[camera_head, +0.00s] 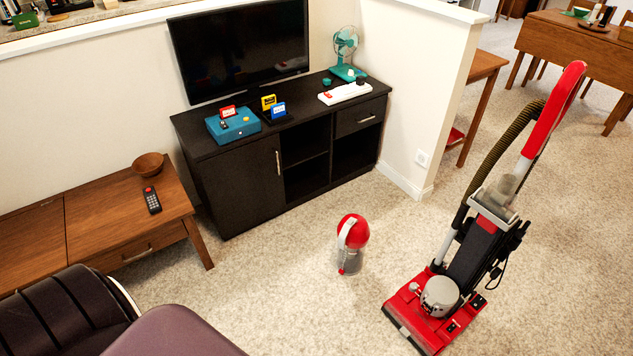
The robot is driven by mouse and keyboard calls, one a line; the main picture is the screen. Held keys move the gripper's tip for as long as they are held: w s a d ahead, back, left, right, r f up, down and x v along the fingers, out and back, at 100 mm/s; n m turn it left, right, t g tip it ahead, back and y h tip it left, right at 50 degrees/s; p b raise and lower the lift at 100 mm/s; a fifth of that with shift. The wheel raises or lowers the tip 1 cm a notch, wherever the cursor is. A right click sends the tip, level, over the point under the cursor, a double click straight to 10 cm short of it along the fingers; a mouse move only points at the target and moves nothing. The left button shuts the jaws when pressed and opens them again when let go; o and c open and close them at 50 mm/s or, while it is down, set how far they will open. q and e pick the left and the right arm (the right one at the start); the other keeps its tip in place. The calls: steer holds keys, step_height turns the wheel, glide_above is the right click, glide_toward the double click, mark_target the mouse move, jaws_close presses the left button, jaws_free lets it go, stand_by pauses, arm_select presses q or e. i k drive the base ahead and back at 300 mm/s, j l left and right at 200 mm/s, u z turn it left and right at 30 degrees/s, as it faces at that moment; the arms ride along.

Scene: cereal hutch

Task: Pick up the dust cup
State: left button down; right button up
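The dust cup (352,245) stands upright on the carpet in the middle of the room. It has a red domed top, a pale handle on its left side and a clear lower part. The red and black upright vacuum cleaner (467,240) stands to its right, apart from it, with its red handle leaning up to the right. Neither of my grippers is in view.
A black TV cabinet (225,185) stands behind the dust cup, with a television above it. A wooden table (110,215) with a bowl and remote is at left. Dark seating (60,315) fills the lower left corner. Carpet around the dust cup is clear.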

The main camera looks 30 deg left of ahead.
mark_target(353, 240)
steer(key=u, duration=0.75)
steer(key=i+j+z, duration=0.55)
steer(key=j, duration=0.2)
